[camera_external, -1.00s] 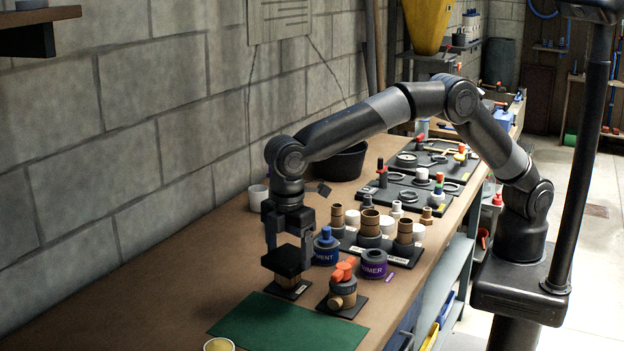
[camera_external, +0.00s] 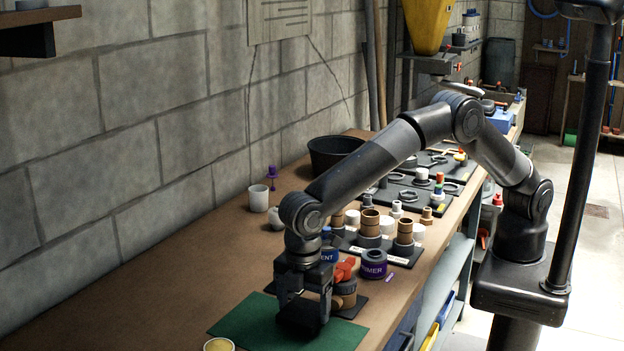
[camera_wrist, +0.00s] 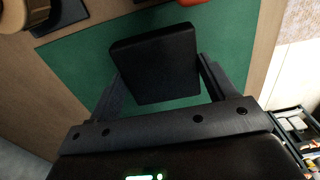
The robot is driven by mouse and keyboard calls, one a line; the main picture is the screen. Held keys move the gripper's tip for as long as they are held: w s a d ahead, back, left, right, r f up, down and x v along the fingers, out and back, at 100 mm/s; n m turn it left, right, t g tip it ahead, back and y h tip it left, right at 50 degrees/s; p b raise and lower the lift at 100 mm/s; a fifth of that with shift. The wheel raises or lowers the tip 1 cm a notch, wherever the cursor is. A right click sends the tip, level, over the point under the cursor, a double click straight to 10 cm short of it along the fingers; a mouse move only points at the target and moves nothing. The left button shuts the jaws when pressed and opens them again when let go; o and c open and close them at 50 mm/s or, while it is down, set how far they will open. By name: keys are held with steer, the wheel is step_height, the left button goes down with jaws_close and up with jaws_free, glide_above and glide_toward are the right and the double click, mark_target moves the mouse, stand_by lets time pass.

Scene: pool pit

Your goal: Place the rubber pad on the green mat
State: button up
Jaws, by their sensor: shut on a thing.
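The rubber pad (camera_external: 303,318) is a thick black square block. My gripper (camera_external: 303,300) is shut on it, over the right half of the green mat (camera_external: 245,325). In the wrist view the pad (camera_wrist: 158,65) sits between my two fingers (camera_wrist: 165,85), with the mat (camera_wrist: 85,65) showing around it. The pad is at or just above the mat; I cannot tell whether it touches. My gripper points down.
A valve with an orange handle (camera_external: 344,270) stands on a black plate close behind my gripper. The purple-labelled primer can (camera_external: 373,264) and a partly hidden blue-labelled can (camera_external: 329,256) are beyond it. A yellow-topped jar (camera_external: 219,345) stands by the mat's front left edge.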

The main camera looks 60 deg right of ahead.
mark_target(303, 309)
steer(key=shift+f, duration=0.85)
steer(key=o, duration=1.1)
steer(key=shift+f, duration=0.15)
step_height(303, 309, up, 12)
steer(key=shift+r, duration=0.2)
